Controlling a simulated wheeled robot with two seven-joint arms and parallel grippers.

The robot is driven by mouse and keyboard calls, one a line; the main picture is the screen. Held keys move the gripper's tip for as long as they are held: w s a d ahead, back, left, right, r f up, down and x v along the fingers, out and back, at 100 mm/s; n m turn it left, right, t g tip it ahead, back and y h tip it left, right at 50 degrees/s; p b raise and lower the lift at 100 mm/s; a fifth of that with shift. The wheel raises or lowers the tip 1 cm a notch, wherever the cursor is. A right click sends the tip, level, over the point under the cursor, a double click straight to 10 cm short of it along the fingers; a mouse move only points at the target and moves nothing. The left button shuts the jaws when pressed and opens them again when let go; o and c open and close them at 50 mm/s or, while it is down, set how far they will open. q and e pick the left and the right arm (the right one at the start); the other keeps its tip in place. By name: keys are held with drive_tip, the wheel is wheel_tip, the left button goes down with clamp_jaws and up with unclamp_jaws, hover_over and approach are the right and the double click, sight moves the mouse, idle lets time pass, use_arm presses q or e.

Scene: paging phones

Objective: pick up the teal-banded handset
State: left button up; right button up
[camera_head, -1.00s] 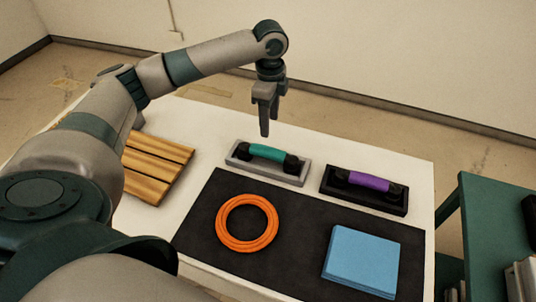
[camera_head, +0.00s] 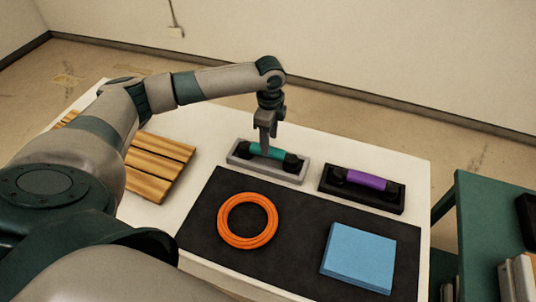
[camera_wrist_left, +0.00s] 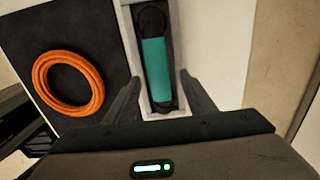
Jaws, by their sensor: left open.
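The teal-banded handset (camera_head: 272,153) lies in its grey cradle (camera_head: 296,178) toward the back of the white table. In the left wrist view the teal band (camera_wrist_left: 154,68) lies ahead of the fingers and between their lines. My left gripper (camera_head: 267,150) points down over the handset and hides part of the band. In the left wrist view its fingers (camera_wrist_left: 159,92) are open, one on each side of the cradle's near part. I cannot tell whether they touch anything. My right gripper is not in view.
A purple-banded handset (camera_head: 366,181) lies in a black cradle (camera_head: 350,197) to the right. An orange ring (camera_head: 222,222) and a blue block (camera_head: 358,255) lie on the dark mat (camera_head: 290,240). Wooden slats (camera_head: 160,165) lie at left. A green cart (camera_head: 480,215) stands at right.

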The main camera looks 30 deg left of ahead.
sight(246, 150)
use_arm(q)
drive_tip(key=f, duration=0.1)
drive_tip(key=f+p, duration=0.2)
drive_tip(key=shift+s+a+f, duration=0.15)
drive_tip(key=shift+s+f, duration=0.1)
drive_tip(key=shift+f, duration=0.75)
drive_tip(key=shift+w, duration=0.1)
clamp_jaws()
drive_tip(key=shift+r, duration=0.15)
